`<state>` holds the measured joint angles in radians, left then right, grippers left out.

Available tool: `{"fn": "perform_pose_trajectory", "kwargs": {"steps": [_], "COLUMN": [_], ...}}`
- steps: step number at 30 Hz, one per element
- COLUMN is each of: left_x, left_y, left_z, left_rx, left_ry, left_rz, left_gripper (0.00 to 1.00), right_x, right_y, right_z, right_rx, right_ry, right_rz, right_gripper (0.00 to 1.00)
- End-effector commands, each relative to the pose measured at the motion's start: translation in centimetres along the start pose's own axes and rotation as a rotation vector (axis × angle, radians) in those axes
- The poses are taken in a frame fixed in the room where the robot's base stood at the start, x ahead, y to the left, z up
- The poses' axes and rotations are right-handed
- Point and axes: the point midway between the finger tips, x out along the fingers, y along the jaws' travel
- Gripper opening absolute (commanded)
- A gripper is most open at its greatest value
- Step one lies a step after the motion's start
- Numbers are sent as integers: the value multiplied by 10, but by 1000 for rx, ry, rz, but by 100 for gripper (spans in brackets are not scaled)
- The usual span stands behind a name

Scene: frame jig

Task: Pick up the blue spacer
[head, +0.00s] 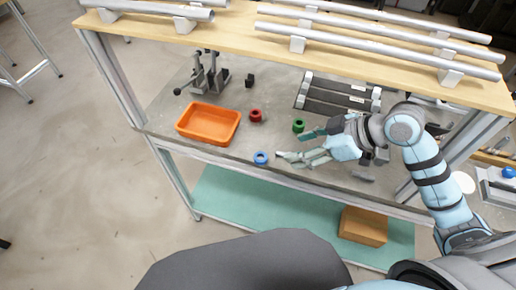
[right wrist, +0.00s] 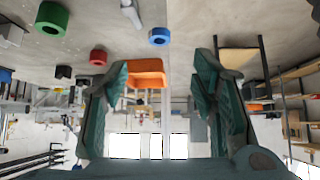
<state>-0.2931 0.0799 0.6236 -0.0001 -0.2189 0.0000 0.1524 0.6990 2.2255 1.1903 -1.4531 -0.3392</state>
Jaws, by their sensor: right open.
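The blue spacer (head: 261,158) is a small ring lying on the grey worktop near its front edge. My right gripper (head: 290,146) is open and empty, just to the right of the blue spacer and apart from it. In the right wrist view, which shows the worktop at the top, the blue spacer (right wrist: 159,37) appears above and between the two spread fingers (right wrist: 164,68). My left gripper is not in view.
A red spacer (head: 255,116) and a green spacer (head: 298,126) stand farther back on the worktop. An orange tray (head: 208,123) sits left of the blue spacer. Toggle clamps (head: 205,75) stand behind it. A wooden shelf with metal tubes (head: 380,47) overhangs the back.

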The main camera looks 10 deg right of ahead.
Motion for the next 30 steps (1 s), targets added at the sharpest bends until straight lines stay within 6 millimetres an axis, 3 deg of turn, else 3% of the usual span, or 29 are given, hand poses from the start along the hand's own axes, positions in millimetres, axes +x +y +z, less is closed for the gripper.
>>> {"fn": "perform_pose_trajectory", "kwargs": {"steps": [7,18,26,30], "left_x": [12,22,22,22], "left_y": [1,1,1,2], "left_z": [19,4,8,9], "left_rx": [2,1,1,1], "left_ry": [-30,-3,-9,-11], "left_rz": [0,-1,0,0], "left_gripper": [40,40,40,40], "right_x": [61,121,128,127], "right_y": [1,5,5,5], "right_z": [5,-2,-3,-3], "right_rx": [14,11,6,7], "right_ry": [2,-1,-3,-3], "right_rz": [6,5,7,7], "right_gripper": [53,53,53,32]}}
